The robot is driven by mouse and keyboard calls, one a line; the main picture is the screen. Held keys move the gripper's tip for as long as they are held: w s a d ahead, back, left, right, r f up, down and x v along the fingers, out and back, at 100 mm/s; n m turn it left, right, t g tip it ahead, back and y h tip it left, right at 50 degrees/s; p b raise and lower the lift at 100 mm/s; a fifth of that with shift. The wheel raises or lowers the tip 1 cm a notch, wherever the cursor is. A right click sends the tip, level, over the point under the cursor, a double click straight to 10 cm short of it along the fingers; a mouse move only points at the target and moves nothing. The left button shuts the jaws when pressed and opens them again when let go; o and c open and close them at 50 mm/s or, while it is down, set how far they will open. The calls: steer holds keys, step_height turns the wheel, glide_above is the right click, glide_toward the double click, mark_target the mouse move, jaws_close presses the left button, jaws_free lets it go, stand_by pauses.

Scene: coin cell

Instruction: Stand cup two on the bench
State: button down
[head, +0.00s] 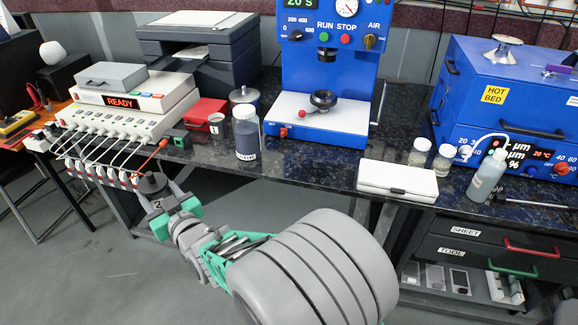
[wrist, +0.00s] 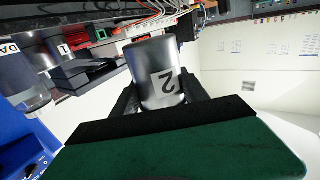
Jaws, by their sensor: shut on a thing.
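Cup two (head: 156,202) is a grey metal cup with a dark top and a white label marked 2. It also shows in the wrist view (wrist: 153,62), where its label faces the camera. My gripper (head: 165,206) is shut on the cup, with a dark finger on each side of it in the wrist view. In the head view the cup is off the bench's front left edge, with floor behind it. The bench (head: 300,154) has a dark speckled top. The cup's underside is hidden.
A white multi-channel unit (head: 130,120) with cables is at the left. A white box (head: 397,181) lies at the right. Bare bench lies between the jar and the box.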

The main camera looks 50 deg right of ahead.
steer(key=s+d+r+m+g+h+b, duration=0.1)
steer(key=s+d+m+h+b, duration=0.2)
steer(key=d, duration=0.8)
steer(key=s+d+r+m+g+h+b, duration=0.1)
steer(key=s+d+h, duration=0.25)
steer(key=d, duration=0.65)
steer(key=s+d+r+m+g+h+b, duration=0.1)
steer(key=s+d+r+m+h+b, duration=0.1)
steer(key=s+d, duration=0.5)
steer(key=s+d+r+m+g+h+b, duration=0.1)
steer(key=s+d+r+g+h+b, duration=0.15)
steer(key=s+d, duration=0.5)
steer(key=shift+t+y, duration=0.35)
steer(key=shift+y, duration=0.15)
steer(key=w+d+f, duration=0.1)
steer(key=w+f, duration=0.2)
steer(key=w+d+f, duration=0.2)
steer(key=w+f, duration=0.1)
steer(key=w+d+f, duration=0.1)
steer(key=w+f, duration=0.2)
steer(key=w, duration=0.1)
steer(key=shift+d+f, duration=0.25)
steer(key=shift+d, duration=0.15)
steer(key=shift+w+d+f, duration=0.1)
steer(key=shift+w+f, duration=0.05)
steer(key=shift+f, duration=1.5)
